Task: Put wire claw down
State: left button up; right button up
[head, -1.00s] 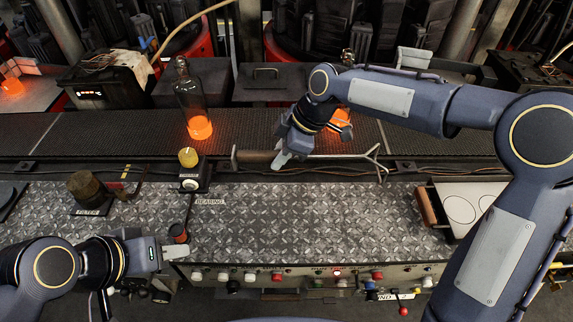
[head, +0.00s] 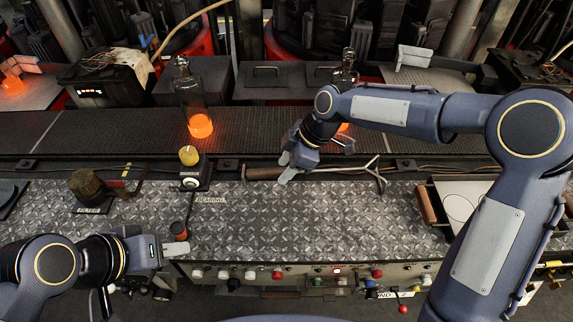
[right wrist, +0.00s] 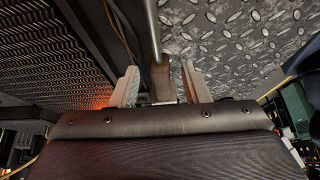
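The wire claw has a brown wooden handle (head: 262,173) and a thin metal rod ending in a forked wire (head: 377,174) at its right. It lies level along the back edge of the tread-plate worktop, by the conveyor; I cannot tell whether it fully rests there. My right gripper (head: 287,177) is over the handle's right part. In the right wrist view, the handle (right wrist: 159,78) is between the two fingers with a gap on each side, so the gripper is open around it. My left gripper (head: 172,251) is at the worktop's front left edge, its finger opening unclear.
The conveyor (head: 90,135) carries a bottle with a glowing base (head: 198,115); another bottle (head: 347,70) is partly behind my right arm. A yellow button box (head: 190,170) stands left of the handle. The worktop (head: 300,225) is clear in the middle. Buttons (head: 277,275) line its front.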

jog(key=shift+r, duration=0.1)
jog(key=v, duration=1.2)
jog(key=s+d+m+t+h, duration=0.2)
jog(key=s+d+m+t, duration=0.1)
jog(key=s+d+m, duration=0.9)
jog(key=s+d+f+m+t, duration=0.2)
jog(key=s+f+m, duration=0.3)
jog(key=s, duration=0.7)
jog(key=d+m, duration=0.1)
jog(key=m, duration=0.1)
jog(key=shift+m+t, duration=0.3)
jog(key=shift+m, duration=0.1)
jog(key=shift+f, duration=0.1)
